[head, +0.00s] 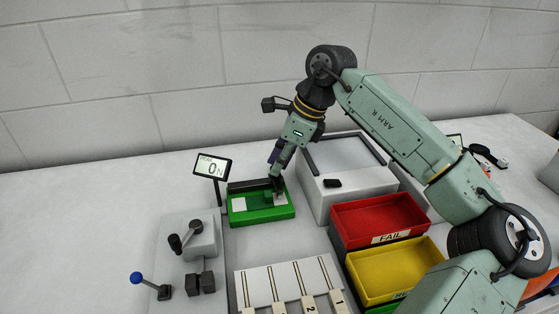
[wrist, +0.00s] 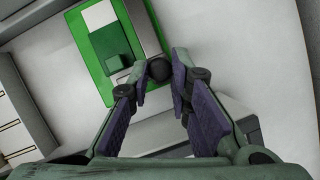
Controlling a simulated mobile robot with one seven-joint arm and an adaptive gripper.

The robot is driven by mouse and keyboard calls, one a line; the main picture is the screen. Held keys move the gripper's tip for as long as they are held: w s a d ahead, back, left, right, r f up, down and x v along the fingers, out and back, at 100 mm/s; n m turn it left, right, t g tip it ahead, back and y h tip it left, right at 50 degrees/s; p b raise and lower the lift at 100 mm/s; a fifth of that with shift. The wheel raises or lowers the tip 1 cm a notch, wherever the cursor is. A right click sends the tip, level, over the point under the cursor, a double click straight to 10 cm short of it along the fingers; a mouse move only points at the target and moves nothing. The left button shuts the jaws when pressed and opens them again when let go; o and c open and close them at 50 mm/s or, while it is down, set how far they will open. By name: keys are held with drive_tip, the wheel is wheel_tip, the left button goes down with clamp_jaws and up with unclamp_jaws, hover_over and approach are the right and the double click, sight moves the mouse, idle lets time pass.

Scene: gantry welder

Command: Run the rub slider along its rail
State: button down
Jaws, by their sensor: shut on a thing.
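The rub slider's green base (head: 250,216) lies on the table left of centre in the head view, with a dark bar along its back. It also shows at the top of the wrist view (wrist: 92,60), with a white patch, a darker green block and a grey strip. My gripper (head: 277,180) reaches down over its right half. In the wrist view, my gripper (wrist: 160,74) is shut on the slider's dark round knob (wrist: 159,69) at the base's near end. The fingers hide much of the slider in the head view.
A display (head: 211,167) reading 0 N stands left of the base. A grey box (head: 322,204) stands right, with red (head: 375,219) and yellow (head: 390,272) bins in front. A blue-knobbed lever (head: 137,278) and a numbered slotted panel (head: 286,284) are nearer.

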drive_tip(key=a+b, duration=0.1)
drive_tip(key=a, duration=0.1)
drive_tip(key=s+a, duration=0.1)
drive_tip(key=a, duration=0.1)
drive_tip(key=shift+a+b, duration=0.35)
drive_tip(key=c, duration=1.5)
unclamp_jaws()
drive_tip(key=shift+o, duration=0.2)
drive_tip(key=v, duration=1.2)
drive_tip(key=shift+c, duration=0.5)
